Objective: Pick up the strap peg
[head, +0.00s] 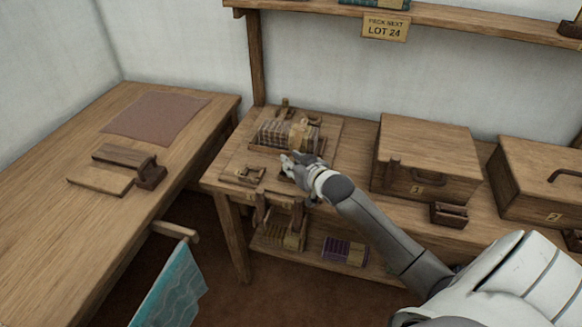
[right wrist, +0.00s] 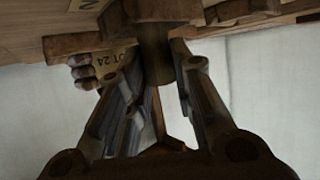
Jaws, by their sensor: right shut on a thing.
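My right gripper (head: 288,164) reaches the front edge of the wooden board (head: 228,163) on the bench. In the right wrist view its two fingers (right wrist: 160,65) are shut on a dark, round wooden piece, which looks like the strap peg (right wrist: 154,50). The peg still sits up against wood in that view; I cannot tell whether it is free of it. In the head view the gripper hides the peg. My left gripper is not in view.
A block bundle (head: 275,134) lies on the board behind the gripper, with a small wooden fitting (head: 250,175) to its left. Box 1 (head: 430,150) and box 2 (head: 545,180) stand to the right. Wrapped bundles (head: 345,251) lie on the shelf below. The left table (head: 60,240) is mostly clear.

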